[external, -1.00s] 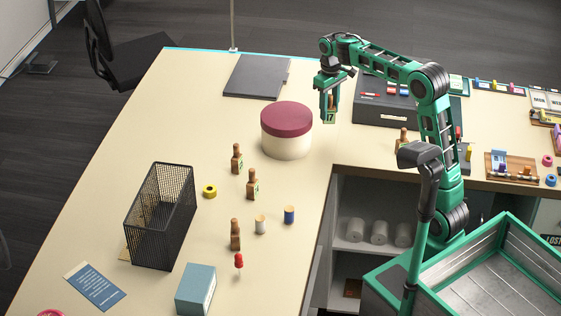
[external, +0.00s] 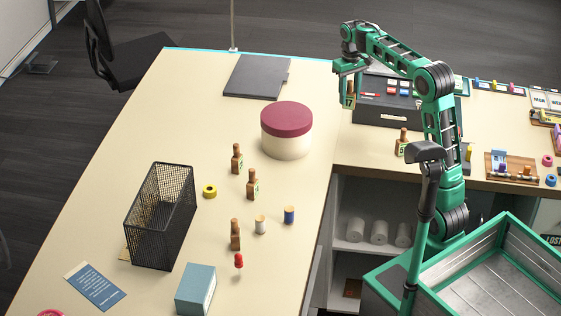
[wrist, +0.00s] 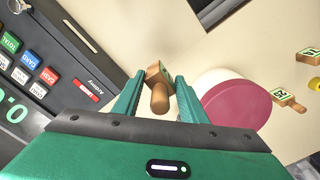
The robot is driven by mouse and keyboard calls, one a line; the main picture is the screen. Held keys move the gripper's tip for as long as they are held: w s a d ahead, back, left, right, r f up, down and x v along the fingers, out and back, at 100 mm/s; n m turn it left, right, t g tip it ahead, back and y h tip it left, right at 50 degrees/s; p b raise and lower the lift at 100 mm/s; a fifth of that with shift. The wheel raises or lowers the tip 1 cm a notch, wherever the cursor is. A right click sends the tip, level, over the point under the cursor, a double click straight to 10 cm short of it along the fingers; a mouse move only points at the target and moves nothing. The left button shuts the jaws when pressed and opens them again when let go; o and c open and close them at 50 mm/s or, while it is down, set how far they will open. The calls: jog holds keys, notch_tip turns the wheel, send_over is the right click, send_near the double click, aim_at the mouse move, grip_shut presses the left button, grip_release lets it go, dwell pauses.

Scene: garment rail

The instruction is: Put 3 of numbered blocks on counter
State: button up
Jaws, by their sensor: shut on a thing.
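My gripper (external: 348,85) is shut on a wooden numbered block (external: 349,101) with a peg-like top and a green number label. It is over the counter (external: 215,120), beside the dark cash register; the wrist view shows the held block (wrist: 158,88) between my fingers (wrist: 155,85). Other numbered blocks stand on the counter: one left of the round box (external: 237,158), one below it (external: 252,184), one lower still (external: 235,235), and one near the right counter's front edge (external: 402,142). The wrist view shows the block labelled 25 (wrist: 283,97).
A round box with a maroon lid (external: 286,130) stands left of my gripper. The cash register (external: 385,108) is close by on the right. A black mesh basket (external: 160,215), spools (external: 289,215), yellow tape (external: 210,191) and a blue box (external: 196,289) stand at left. The counter's back left is mostly clear.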

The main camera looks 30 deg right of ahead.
jog(key=s+d+m, duration=0.2)
jog(key=d+m, duration=0.2)
jog(key=d, duration=1.7)
jog(key=s+d+m, duration=0.2)
jog(key=s+d, duration=0.4)
jog(key=d, duration=0.4)
jog(key=s+d+m, duration=0.2)
jog(key=s+d, duration=0.3)
jog(key=d, duration=0.6)
jog(key=shift+a+f, duration=0.15)
jog(key=shift+f, duration=3.25)
jog(key=shift+a+f, duration=0.1)
jog(key=shift+f, duration=3.3)
jog(key=shift+f, duration=0.4)
jog(key=o, duration=1.4)
jog(key=shift+r, duration=0.1)
notch_tip(320, 180, up, 11)
jog(key=shift+w+f, duration=0.1)
jog(key=shift+f, duration=0.1)
